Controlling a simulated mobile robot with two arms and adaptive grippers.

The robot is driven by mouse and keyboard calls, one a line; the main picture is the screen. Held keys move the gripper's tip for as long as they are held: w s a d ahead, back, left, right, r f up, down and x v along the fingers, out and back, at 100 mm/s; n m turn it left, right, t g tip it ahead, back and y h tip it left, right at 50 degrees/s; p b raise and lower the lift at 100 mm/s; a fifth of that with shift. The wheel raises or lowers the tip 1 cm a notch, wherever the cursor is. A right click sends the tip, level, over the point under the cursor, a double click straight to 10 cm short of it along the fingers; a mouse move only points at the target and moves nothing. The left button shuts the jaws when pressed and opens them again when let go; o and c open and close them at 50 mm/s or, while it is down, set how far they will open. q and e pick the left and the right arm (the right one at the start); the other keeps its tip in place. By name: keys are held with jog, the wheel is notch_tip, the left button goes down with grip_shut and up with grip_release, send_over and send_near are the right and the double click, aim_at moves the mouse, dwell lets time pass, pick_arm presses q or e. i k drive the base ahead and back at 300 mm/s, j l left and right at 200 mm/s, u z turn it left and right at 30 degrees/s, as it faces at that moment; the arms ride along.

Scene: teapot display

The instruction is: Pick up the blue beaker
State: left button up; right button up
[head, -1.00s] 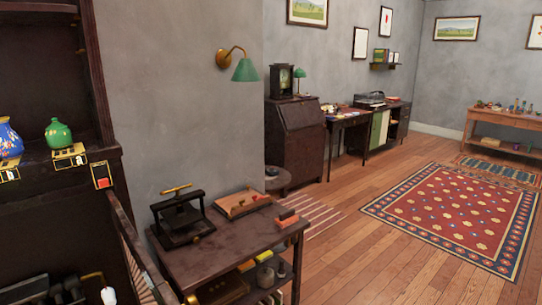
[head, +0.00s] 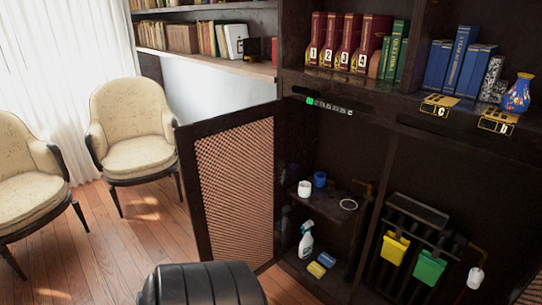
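A small blue beaker-like cup (head: 319,179) stands on the inner shelf of the open dark cabinet (head: 345,150). A white cup (head: 304,188) stands close to its left and slightly nearer to me. The blue cup's upper part and rim are visible and it looks upright. Neither of my grippers is in view.
A mesh cabinet door (head: 234,190) stands open left of the shelf. Below are a spray bottle (head: 306,240) and sponges (head: 326,260). Yellow (head: 395,248) and green containers (head: 429,268) hang at right. Armchairs (head: 131,130) stand left.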

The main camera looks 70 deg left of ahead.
aim_at(320, 180)
jog(key=u, duration=1.85)
jog(key=i+j, duration=0.1)
jog(key=i+l+z, duration=0.05)
